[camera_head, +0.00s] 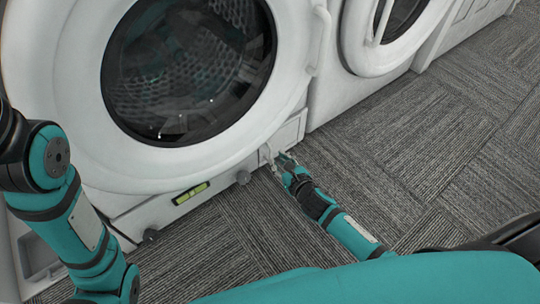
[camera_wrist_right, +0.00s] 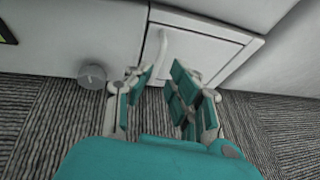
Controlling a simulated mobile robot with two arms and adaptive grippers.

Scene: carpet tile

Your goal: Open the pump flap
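The pump flap (camera_wrist_right: 195,52) is a white square panel low on the front of the washing machine, with a white curved handle (camera_wrist_right: 161,50) at its left side. In the head view the flap (camera_head: 289,133) is at the machine's lower right corner. My right gripper (camera_head: 279,161) is just in front of the flap. In the right wrist view my right gripper (camera_wrist_right: 159,78) is open, its fingers spread below and around the line of the handle, with nothing between them. The flap looks shut. My left arm shows at the left, but its gripper is out of view.
A round grey knob (camera_wrist_right: 92,77) sits left of the flap near the floor. A yellow-green label (camera_head: 191,193) is further left on the machine's base. A second white machine (camera_head: 362,95) stands to the right. Grey carpet (camera_head: 420,150) is clear in front.

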